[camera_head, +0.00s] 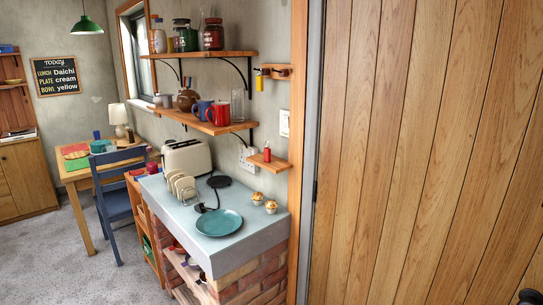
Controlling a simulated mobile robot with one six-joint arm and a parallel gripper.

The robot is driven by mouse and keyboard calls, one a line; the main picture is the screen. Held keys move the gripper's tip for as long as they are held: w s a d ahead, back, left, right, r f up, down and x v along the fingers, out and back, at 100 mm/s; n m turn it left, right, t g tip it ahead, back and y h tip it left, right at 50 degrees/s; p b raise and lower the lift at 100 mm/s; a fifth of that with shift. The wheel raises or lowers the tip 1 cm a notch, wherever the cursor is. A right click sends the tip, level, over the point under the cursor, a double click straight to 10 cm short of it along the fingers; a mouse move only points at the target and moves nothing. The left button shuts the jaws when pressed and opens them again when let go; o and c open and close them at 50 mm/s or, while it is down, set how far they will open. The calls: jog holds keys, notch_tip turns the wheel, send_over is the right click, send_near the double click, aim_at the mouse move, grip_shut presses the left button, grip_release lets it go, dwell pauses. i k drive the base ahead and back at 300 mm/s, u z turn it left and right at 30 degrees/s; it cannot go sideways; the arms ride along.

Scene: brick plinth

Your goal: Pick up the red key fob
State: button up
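A small red upright object (267,154), which looks like the red key fob, is on a little wooden wall shelf (277,163) right of the socket and above the plinth. It is too small to make out in detail. A yellow fob (259,82) hangs from a wooden key rack (275,71) higher on the same wall. My gripper is not in view.
The brick plinth (262,279) bears a teal plate (219,223), two muffins (271,206), a toast rack (185,188) and a cream toaster (187,157). Shelves with mugs and jars hang above. A wooden plank surface (425,150) fills the right side. Grey floor is open at left.

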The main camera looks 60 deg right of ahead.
aim_at(267, 151)
jog(key=u, duration=0.1)
jog(key=i, duration=0.95)
jog(key=z, duration=0.1)
